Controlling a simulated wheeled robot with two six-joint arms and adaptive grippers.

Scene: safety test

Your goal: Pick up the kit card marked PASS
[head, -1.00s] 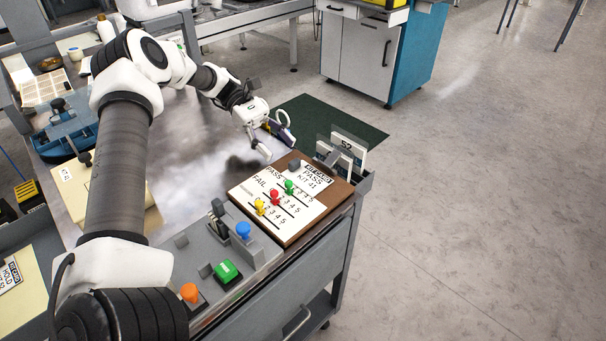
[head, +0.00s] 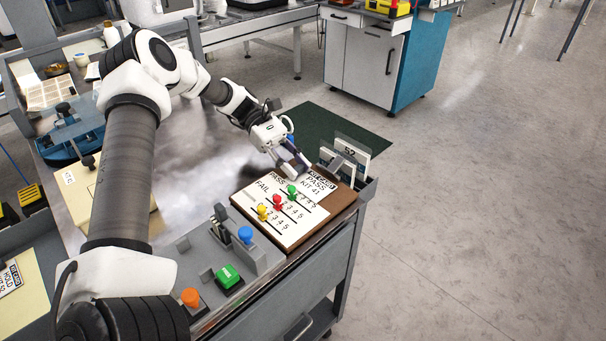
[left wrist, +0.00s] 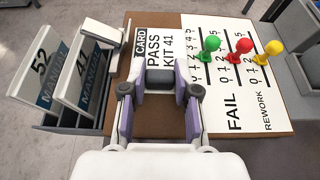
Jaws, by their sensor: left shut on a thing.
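The white kit card marked PASS, KIT 41 (head: 318,186) lies on the brown board (head: 341,205), beside the PASS/FAIL scoring sheet. It also shows in the left wrist view (left wrist: 160,45), ahead of the fingers. My left gripper (head: 295,168) is down at the card's far end. In the left wrist view its purple-sided fingers (left wrist: 161,90) are shut on a dark grey block (left wrist: 160,76) at the card's edge. The block looks like the card's grip; whether it is fixed to the card is hidden. The card appears flat on the board. My right gripper is not in view.
Green (head: 292,192), red (head: 277,201) and yellow (head: 262,212) pegs stand on the scoring sheet (head: 285,225). A rack with manual cards (head: 350,157) stands close beside the gripper. A HOLD card (head: 10,278) lies far left. Buttons (head: 228,276) sit in front.

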